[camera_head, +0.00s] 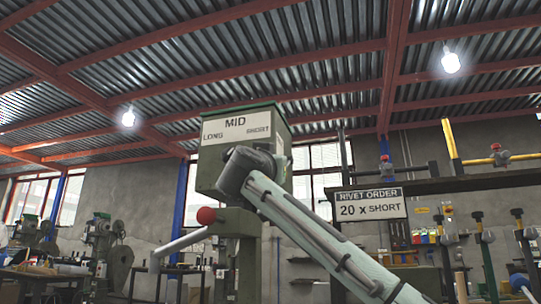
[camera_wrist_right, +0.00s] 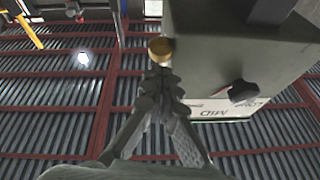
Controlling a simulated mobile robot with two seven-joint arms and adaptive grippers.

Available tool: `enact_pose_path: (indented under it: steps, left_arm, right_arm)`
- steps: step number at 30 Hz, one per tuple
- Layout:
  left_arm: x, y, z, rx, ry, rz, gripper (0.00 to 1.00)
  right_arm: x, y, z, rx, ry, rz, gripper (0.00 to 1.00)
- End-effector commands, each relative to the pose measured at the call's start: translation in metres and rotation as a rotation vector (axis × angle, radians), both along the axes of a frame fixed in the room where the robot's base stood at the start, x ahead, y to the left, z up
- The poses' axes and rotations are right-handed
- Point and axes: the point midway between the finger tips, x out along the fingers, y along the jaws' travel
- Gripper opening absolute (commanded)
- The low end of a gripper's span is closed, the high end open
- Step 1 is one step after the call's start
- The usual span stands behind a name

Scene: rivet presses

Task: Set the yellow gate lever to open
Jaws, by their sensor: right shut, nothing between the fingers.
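The green press head box (camera_head: 235,150) bears a white sign reading MID, LONG and SHORT and stands in the middle of the head view. In the right wrist view the box (camera_wrist_right: 235,60) and its sign (camera_wrist_right: 215,112) appear upside down. A round yellow knob (camera_wrist_right: 160,48), seemingly the gate lever's end, shows at the edge of the box. My right gripper (camera_wrist_right: 160,78) is shut and empty, its fingertips right at the knob; I cannot tell whether they touch. In the head view my right arm covers part of the box, and the knob and right gripper are hidden. My left gripper is out of view.
A lever with a red ball (camera_head: 207,215) sticks out below the box. A dark knob (camera_wrist_right: 243,91) sits on the box. A sign reading 20 x SHORT (camera_head: 371,205) hangs to the right. Other presses (camera_head: 103,240) stand at the left back.

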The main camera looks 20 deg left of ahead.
Motion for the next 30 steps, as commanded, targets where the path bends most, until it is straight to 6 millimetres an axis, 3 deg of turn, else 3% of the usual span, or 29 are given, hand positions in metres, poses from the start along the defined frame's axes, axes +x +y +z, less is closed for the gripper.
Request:
enact_pose_path:
  steps: [12, 17, 30]
  left_arm:
    - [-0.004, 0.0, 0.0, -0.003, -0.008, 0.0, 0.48]
    - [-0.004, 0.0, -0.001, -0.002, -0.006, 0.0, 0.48]
    - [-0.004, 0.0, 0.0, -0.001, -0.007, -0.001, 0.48]
  right_arm:
    - [0.005, -0.002, -0.005, 0.0, 0.004, -0.004, 0.0]
    - [-0.003, -0.001, -0.009, 0.0, 0.003, -0.001, 0.0]
    - [-0.085, -0.001, -0.039, 0.001, 0.002, 0.003, 0.0]
